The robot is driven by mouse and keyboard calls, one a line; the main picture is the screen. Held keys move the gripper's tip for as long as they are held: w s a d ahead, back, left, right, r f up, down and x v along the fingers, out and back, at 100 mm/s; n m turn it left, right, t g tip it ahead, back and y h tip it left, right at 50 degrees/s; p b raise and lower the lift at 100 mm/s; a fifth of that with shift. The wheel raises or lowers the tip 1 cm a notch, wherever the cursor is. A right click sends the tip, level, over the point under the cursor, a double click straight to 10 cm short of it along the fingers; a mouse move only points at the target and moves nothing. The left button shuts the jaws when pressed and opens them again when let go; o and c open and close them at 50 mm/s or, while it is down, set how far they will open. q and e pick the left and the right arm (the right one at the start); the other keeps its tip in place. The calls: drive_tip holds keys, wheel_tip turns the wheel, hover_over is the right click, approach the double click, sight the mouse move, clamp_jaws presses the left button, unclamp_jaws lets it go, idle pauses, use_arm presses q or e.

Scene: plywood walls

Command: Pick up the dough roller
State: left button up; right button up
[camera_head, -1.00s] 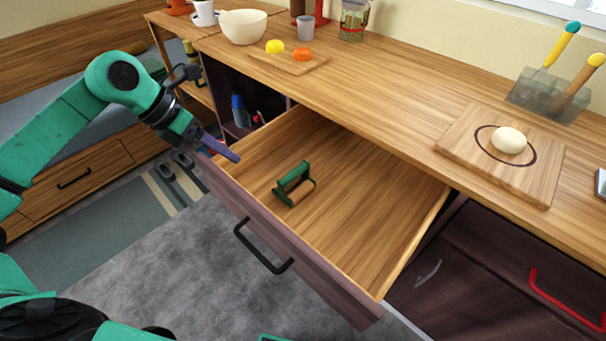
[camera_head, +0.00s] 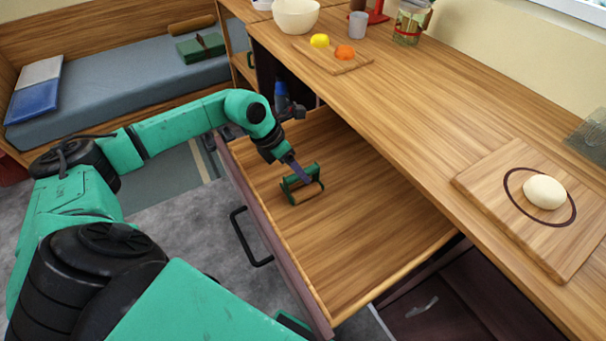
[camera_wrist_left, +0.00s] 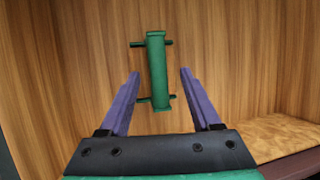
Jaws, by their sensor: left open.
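The dough roller (camera_head: 303,186) lies in the open wooden drawer (camera_head: 365,235); it has a green handle frame and a wooden roller. My left gripper (camera_head: 301,174) is over the drawer, right at the dough roller, and partly covers it in the head view. In the left wrist view the green handle of the dough roller (camera_wrist_left: 157,70) shows lengthwise, ahead of and between the two purple fingers of my left gripper (camera_wrist_left: 159,82). The fingers are apart with clear gaps on both sides of the handle. The wooden roller part is hidden there. My right gripper is not in view.
The counter runs above the drawer on the right, with a board (camera_head: 510,190) bearing dough (camera_head: 545,191). A small board with a lemon (camera_head: 320,41) and an orange item (camera_head: 344,52) stands farther back near a bowl (camera_head: 296,14). The rest of the drawer floor is bare.

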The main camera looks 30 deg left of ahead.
use_arm(q)
drive_tip(key=shift+x, duration=1.5)
drive_tip(key=shift+a, duration=0.1)
clamp_jaws()
drive_tip(key=shift+w+r, duration=0.1)
wheel_tip(320, 180, up, 20)
drive_tip(key=shift+b, duration=0.4)
